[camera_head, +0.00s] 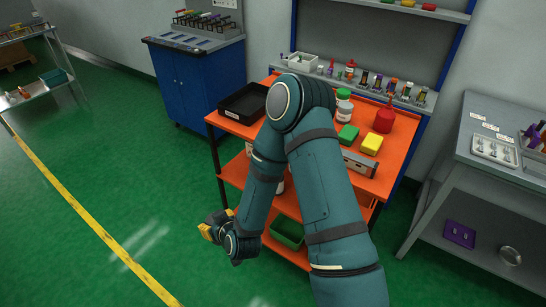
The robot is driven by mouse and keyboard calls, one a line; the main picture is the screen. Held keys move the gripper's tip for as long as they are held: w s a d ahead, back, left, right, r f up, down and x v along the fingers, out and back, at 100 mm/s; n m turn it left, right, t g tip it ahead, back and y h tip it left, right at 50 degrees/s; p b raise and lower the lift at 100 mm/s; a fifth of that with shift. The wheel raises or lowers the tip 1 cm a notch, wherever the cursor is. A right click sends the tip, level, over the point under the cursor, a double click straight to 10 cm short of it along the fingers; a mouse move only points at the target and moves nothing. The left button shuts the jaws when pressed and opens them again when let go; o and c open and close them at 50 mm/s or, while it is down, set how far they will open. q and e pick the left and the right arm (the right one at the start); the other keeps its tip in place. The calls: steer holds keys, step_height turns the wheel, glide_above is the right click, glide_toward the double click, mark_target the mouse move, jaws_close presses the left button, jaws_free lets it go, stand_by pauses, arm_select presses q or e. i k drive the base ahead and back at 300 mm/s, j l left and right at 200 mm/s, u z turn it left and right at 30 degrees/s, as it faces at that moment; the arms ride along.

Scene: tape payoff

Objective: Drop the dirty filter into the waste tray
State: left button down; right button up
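A black open tray (246,103) with a small white label stands on the left end of the orange cart's top; no label text is readable, so I cannot confirm it is the waste tray. I cannot make out a dirty filter. My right arm comes in from the bottom and bends down left in front of the cart. Its gripper (209,232) hangs low, left of the cart and well below the tray. Something yellow shows at its end; I cannot tell whether this is a fingertip or a held thing. My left gripper is not in view.
A green bin (287,233) sits on a lower shelf. A grey bench (500,165) stands right. Green floor is open at left.

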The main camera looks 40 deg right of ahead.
mark_target(255, 107)
steer(key=i+u, duration=0.3)
steer(key=i, duration=0.25)
steer(key=i+u, duration=0.25)
steer(key=i, duration=0.35)
steer(key=i+z, duration=0.15)
steer(key=i, duration=0.45)
steer(key=i+j+z, duration=0.15)
steer(key=i, duration=0.45)
steer(key=i+z, duration=0.35)
steer(key=i+j+z, duration=0.15)
steer(key=i+z, duration=0.2)
steer(key=i, duration=0.2)
steer(key=z, duration=1.35)
